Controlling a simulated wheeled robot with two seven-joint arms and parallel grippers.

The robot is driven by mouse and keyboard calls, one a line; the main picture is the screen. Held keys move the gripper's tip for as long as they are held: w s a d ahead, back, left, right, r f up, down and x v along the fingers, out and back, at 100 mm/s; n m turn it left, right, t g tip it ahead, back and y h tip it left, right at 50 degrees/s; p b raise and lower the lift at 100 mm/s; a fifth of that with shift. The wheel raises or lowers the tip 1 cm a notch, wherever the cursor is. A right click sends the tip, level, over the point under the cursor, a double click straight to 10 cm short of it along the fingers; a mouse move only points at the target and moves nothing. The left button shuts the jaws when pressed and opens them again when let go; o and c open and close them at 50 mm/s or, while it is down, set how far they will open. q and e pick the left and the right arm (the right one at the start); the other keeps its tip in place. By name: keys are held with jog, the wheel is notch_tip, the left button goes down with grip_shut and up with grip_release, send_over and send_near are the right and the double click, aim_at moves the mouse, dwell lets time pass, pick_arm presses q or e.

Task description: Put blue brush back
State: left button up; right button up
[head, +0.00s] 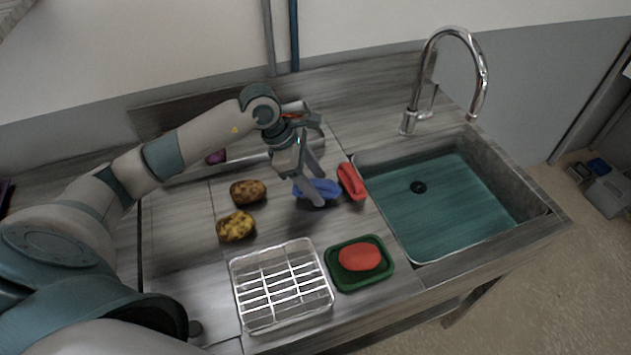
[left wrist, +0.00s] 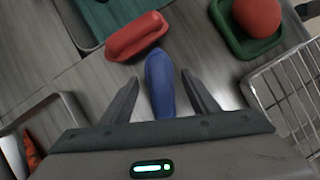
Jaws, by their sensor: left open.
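The blue brush (head: 317,190) lies on the grey counter, left of a red brush (head: 352,181) and the sink. My left gripper (head: 311,190) is open and low over the blue brush. In the left wrist view the blue brush (left wrist: 160,84) lies between the two open fingers (left wrist: 160,90), with a gap on each side. My right gripper is not in view.
A wire rack (head: 281,285) and a green tray (head: 385,275) holding a red-orange object (head: 360,257) stand at the front. Two brownish-yellow potatoes (head: 248,192) (head: 236,226) lie to the left. A sink (head: 455,205) with a tall faucet (head: 413,110) is at right. A metal tray with an orange object (left wrist: 36,150) is at the wrist view's left.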

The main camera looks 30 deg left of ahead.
pick_arm(q)
jog(key=shift+r, duration=0.15)
jog(key=shift+a+r, duration=0.1)
jog(key=b+v, duration=0.3)
jog(key=v, duration=0.8)
jog(key=shift+r, duration=0.3)
jog(key=shift+s, duration=0.15)
